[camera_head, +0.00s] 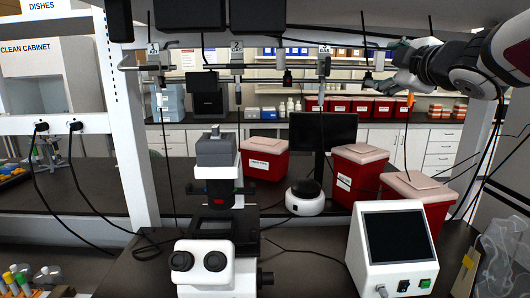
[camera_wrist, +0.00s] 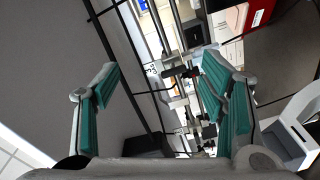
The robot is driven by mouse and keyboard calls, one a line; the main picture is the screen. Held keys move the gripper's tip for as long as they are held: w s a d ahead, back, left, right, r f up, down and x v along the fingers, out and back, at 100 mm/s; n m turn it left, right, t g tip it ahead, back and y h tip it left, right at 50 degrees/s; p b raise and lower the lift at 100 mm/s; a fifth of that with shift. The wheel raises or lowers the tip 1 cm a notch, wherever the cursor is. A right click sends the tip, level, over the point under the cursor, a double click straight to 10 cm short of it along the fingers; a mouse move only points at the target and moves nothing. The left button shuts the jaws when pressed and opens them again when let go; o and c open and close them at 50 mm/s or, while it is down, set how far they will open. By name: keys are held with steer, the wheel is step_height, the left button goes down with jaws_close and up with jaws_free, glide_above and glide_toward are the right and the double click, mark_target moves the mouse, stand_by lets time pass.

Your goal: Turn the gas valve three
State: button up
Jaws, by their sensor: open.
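The gas valve labelled 3 (camera_head: 324,64) hangs under the overhead shelf in the head view, right of the valve labelled 2 (camera_head: 237,62) and the valve labelled 1 (camera_head: 154,62). My gripper (camera_head: 384,68) is to the right of valve three in that view, at about the same height and apart from it. In the wrist view, the teal-padded fingers of my gripper (camera_wrist: 158,68) are spread wide with nothing held. Valve fittings (camera_wrist: 178,71) show between and beyond the fingers, near the right one. I cannot tell which numbered valve each one is.
The shelf underside (camera_head: 330,14) is close above the valves, with cables hanging from it. Below are a microscope (camera_head: 205,215), a dark monitor (camera_head: 322,132), red bins (camera_head: 265,160) and a white screen device (camera_head: 395,245). The space between my gripper and valve three looks mostly free.

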steer(key=s+a+f+m+g, duration=0.3)
steer(key=s+f+m+g, duration=0.1)
steer(key=s+f, duration=0.5)
steer(key=s+a+f+m+g, duration=0.3)
steer(key=s+f, duration=0.6)
steer(key=s, duration=0.3)
steer(key=s+a+f+m+g+h+b, duration=0.1)
steer(key=s+a+f+m+g, duration=0.1)
steer(key=s+f+m+g, duration=0.3)
steer(key=s+f+m, duration=0.2)
steer(key=s+f, duration=0.2)
steer(key=s, duration=0.1)
steer(key=shift+s+a+f+m, duration=0.15)
steer(key=shift+a+f+m, duration=0.15)
steer(key=shift+a, duration=0.1)
